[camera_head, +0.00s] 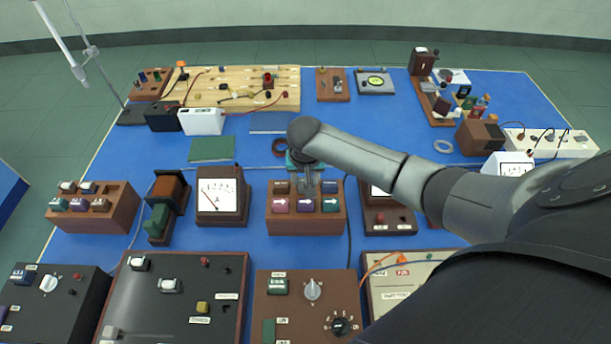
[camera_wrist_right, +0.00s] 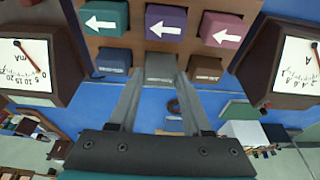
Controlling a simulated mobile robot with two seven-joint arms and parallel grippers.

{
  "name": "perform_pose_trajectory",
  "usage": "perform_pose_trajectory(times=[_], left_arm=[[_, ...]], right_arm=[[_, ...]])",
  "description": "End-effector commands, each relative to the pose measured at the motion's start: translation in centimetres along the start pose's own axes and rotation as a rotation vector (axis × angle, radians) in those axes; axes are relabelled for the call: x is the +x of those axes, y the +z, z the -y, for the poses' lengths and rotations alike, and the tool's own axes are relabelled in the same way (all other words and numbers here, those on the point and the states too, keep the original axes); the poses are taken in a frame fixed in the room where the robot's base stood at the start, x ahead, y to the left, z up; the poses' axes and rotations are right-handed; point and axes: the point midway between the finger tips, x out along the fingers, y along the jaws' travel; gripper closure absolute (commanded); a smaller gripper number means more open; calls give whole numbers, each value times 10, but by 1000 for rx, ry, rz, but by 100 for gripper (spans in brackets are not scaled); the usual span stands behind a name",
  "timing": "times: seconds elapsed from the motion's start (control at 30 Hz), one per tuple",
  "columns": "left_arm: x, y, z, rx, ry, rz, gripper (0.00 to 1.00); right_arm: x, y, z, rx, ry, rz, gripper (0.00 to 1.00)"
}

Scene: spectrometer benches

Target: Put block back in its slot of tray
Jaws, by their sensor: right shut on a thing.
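The brown wooden tray (camera_head: 306,226) stands in the middle of the blue table. Its front row holds a pink block (camera_head: 280,206), a purple block (camera_head: 305,205) and a teal block (camera_head: 330,205) with white arrows. Its back row shows a brown block (camera_wrist_right: 207,69) and a blue block (camera_wrist_right: 114,60). My right gripper (camera_wrist_right: 160,82) points down at the back row's middle place, shut on a grey block (camera_wrist_right: 160,67) between those two. How deep the grey block sits in its slot cannot be told. My left gripper is out of view.
A second wooden tray (camera_head: 118,222) with several blocks stands at the left. Meters (camera_head: 221,203) flank the central tray closely. Control boxes (camera_head: 305,310) line the front. A dark ring (camera_head: 279,147) and a green mat (camera_head: 211,149) lie behind.

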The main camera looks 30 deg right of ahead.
Motion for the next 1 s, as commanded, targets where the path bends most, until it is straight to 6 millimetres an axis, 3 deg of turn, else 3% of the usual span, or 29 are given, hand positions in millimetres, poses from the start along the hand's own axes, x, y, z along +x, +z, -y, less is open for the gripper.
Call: perform_pose_trajectory(times=[0.43, 0.47, 0.77, 1.0], left_arm=[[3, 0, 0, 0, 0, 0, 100], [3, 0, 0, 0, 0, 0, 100], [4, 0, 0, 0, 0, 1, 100], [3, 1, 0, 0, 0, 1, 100]], right_arm=[[7, 2, 0, 0, 0, 0, 100], [7, 2, 0, 0, 0, 0, 50], [7, 2, 0, 0, 0, 0, 16], [6, 2, 0, 0, 0, 1, 16]])
